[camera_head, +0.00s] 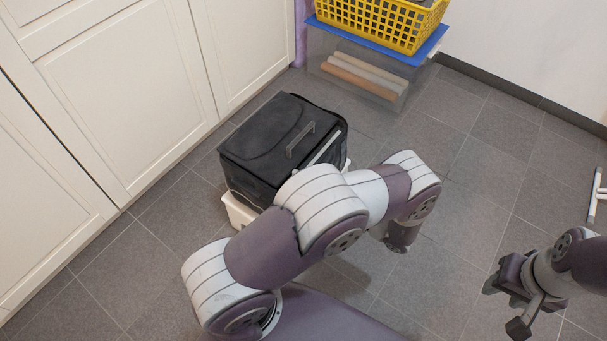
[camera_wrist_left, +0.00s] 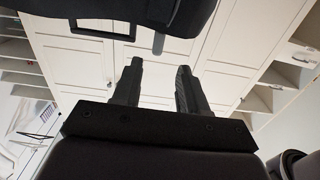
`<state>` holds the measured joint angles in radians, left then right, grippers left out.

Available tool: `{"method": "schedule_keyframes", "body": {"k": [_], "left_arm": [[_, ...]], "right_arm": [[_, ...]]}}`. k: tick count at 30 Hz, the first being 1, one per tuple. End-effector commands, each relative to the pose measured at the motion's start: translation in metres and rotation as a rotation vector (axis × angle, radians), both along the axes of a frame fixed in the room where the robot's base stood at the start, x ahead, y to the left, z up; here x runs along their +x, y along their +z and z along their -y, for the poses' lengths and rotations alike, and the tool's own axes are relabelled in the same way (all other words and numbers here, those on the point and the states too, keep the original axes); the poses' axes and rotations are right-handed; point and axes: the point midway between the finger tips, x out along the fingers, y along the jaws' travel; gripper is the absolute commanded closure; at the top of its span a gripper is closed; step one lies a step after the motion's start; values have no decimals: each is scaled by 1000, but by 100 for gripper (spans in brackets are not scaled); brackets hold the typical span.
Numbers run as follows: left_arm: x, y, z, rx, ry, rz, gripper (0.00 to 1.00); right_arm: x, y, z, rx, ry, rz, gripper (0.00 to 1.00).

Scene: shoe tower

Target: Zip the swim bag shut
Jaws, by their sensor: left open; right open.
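The swim bag is a black box-shaped bag (camera_head: 265,140) with a grey handle (camera_head: 300,139) on its top. It stands upright on a white base (camera_head: 238,211). In the left wrist view a dark shape (camera_wrist_left: 185,17), apparently the bag, fills the top edge, with a small grey tab (camera_wrist_left: 158,43) hanging from it that may be the zip pull. My left gripper (camera_wrist_left: 159,72) is open and empty, its fingertips just short of the tab in the picture. My left arm covers the bag's near right side in the head view. My right gripper (camera_head: 506,306) is open and empty, well right of the bag.
White cabinets (camera_head: 130,60) line the left, close to the bag. A clear box (camera_head: 352,80) with a blue lid and a yellow basket (camera_head: 370,22) stands behind it. A white stand (camera_head: 597,195) is at the right edge. The tiled floor between is clear.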

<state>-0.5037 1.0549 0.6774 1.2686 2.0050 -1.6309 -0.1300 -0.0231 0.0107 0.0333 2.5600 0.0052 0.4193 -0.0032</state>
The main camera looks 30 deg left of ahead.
Motion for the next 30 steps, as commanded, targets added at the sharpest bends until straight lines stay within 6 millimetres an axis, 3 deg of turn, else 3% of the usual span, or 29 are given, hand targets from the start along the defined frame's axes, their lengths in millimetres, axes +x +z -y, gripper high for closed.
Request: {"method": "schedule_keyframes", "body": {"k": [3, 7, 24, 26, 29, 30], "left_arm": [[-1, 1, 24, -1, -3, 2, 57], [-2, 0, 37, 0, 0, 0, 57], [-3, -1, 40, -4, 0, 3, 57], [0, -10, 40, -46, -12, 7, 57], [26, -50, 45, -225, -191, -27, 57], [42, -70, 55, -339, -325, -82, 57]], "right_arm": [[0, 6, 0, 0, 0, 0, 57], [0, 7, 0, 0, 0, 0, 57], [0, 6, 0, 0, 0, 0, 57], [0, 6, 0, 0, 0, 0, 57], [0, 6, 0, 0, 0, 0, 57], [0, 7, 0, 0, 0, 0, 57]]}}
